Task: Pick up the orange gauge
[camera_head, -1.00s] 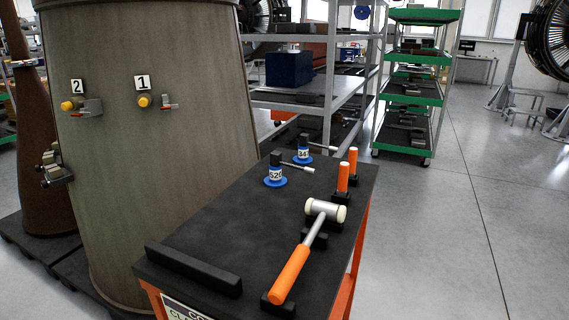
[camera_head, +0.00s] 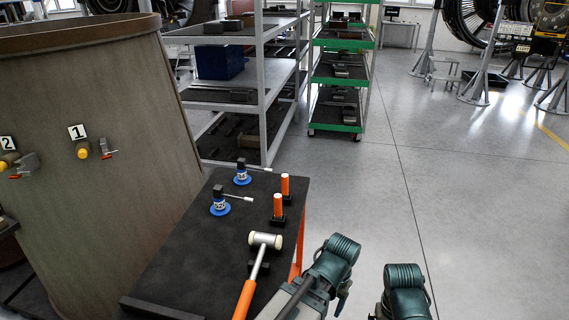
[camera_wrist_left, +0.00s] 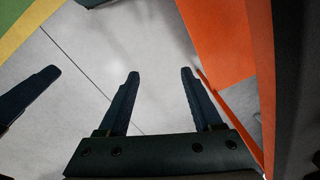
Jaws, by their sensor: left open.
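Two upright orange cylinders with pale tops stand in black blocks at the table's right edge in the head view: a nearer one (camera_head: 278,205) and a farther one (camera_head: 285,186). I cannot tell which, if either, is the orange gauge. My left gripper (camera_wrist_left: 159,75) shows in the left wrist view, open and empty, with grey floor between its fingers. An orange side of the table (camera_wrist_left: 225,40) is just right of it. In the head view, teal links of my arms are at the bottom right, and no fingertips show there.
The black table (camera_head: 190,255) also holds a white-headed mallet (camera_head: 265,240) with an orange handle and two blue-based instruments (camera_head: 219,205) (camera_head: 242,176). A large brown casing (camera_head: 100,150) stands on the left. Shelves (camera_head: 240,97) are behind.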

